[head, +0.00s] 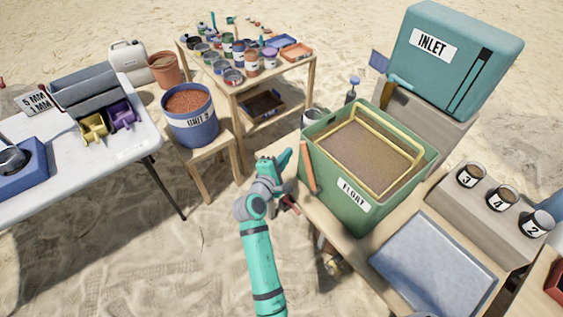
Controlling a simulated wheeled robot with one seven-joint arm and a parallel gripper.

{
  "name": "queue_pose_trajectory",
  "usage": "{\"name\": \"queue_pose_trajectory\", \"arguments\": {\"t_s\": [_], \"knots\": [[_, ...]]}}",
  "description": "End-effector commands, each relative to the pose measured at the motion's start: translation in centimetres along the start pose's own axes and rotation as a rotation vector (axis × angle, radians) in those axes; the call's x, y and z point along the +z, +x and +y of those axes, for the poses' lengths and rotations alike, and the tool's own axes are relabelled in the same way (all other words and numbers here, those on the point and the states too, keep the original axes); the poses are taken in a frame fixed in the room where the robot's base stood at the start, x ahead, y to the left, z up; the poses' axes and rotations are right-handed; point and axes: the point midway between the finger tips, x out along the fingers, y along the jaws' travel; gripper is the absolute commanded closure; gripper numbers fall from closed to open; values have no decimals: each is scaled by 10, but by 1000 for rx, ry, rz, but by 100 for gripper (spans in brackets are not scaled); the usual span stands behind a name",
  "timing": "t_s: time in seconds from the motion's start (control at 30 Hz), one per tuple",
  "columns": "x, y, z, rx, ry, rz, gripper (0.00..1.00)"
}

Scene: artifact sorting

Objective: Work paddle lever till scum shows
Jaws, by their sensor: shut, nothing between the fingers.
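The green FLOAT tank (400,193) stands on the wooden bench at centre right. A yellow-rimmed frame (372,184) sits in its top around a brown, grainy surface; I cannot make out scum. An orange-brown bar (308,167) stands tilted against the tank's left wall, perhaps the paddle lever. My gripper (291,206) is shut and empty, left of the tank and apart from the bar; my wrist partly hides it.
A teal INLET box (450,62) stands behind the tank. Numbered cups (502,197) and a grey-blue tray (435,262) are to the right. The UNIT 2 bucket (190,122) stands on a stool at left. Open sand lies between stool and bench.

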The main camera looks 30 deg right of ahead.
Motion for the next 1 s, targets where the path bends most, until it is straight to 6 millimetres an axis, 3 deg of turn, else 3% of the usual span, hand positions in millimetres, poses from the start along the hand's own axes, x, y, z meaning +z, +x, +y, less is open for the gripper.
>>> {"name": "queue_pose_trajectory", "arguments": {"t_s": [0.03, 0.4, 1.0], "knots": [[1, 7, 0, 0, 0, -2, 100], [36, -7, 0, 0, 1, -2, 100], [46, -8, -2, 5, 15, -8, 100]]}}
